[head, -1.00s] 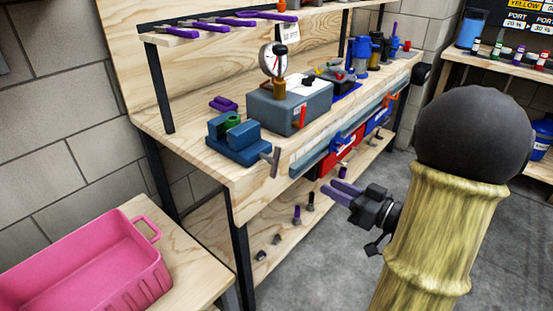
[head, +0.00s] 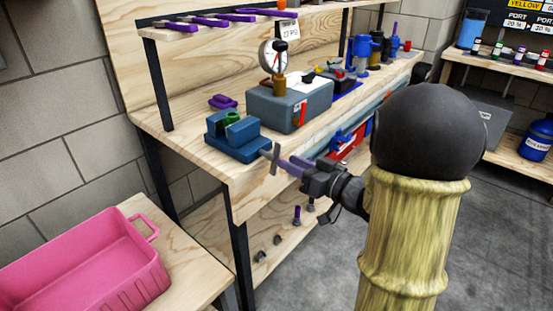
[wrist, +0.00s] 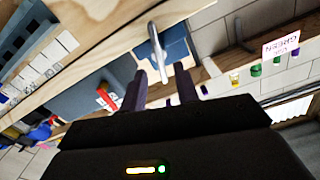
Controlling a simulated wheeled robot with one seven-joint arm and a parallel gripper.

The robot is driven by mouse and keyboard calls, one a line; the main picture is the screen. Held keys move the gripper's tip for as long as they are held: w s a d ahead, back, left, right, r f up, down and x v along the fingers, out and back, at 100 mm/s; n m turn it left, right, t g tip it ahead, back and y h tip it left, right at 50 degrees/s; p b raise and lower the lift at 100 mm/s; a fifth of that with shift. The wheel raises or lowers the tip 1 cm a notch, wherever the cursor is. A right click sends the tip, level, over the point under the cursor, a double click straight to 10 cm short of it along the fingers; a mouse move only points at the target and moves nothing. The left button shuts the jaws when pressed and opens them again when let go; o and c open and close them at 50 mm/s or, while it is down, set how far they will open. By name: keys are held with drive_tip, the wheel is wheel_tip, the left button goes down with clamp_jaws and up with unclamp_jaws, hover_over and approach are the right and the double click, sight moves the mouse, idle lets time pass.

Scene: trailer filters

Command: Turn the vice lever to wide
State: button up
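The blue vice (head: 228,138) sits at the near left corner of the wooden workbench, with a green piece between its jaws. Its grey lever (head: 275,159) sticks out at the bench's front edge, slightly tilted from upright. My gripper (head: 290,165) is just right of the lever, its purple fingers pointing at it. In the wrist view the vice (wrist: 177,48) is ahead, and the lever (wrist: 154,45) reaches down between the fingertips of my open gripper (wrist: 160,80). The fingers are apart; I cannot tell whether either touches the lever.
A grey box (head: 290,105) with a red lever and a gauge (head: 272,58) stands behind the vice. Blue and red bins (head: 345,140) hang along the bench front. A pink crate (head: 85,265) sits at lower left. Open floor lies right of the bench.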

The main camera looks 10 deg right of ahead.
sight(277, 156)
drive_tip(key=b+x, duration=0.1)
drive_tip(key=x, duration=0.4)
drive_tip(key=shift+w+a, duration=0.2)
drive_tip(key=shift+w, duration=0.1)
clamp_jaws()
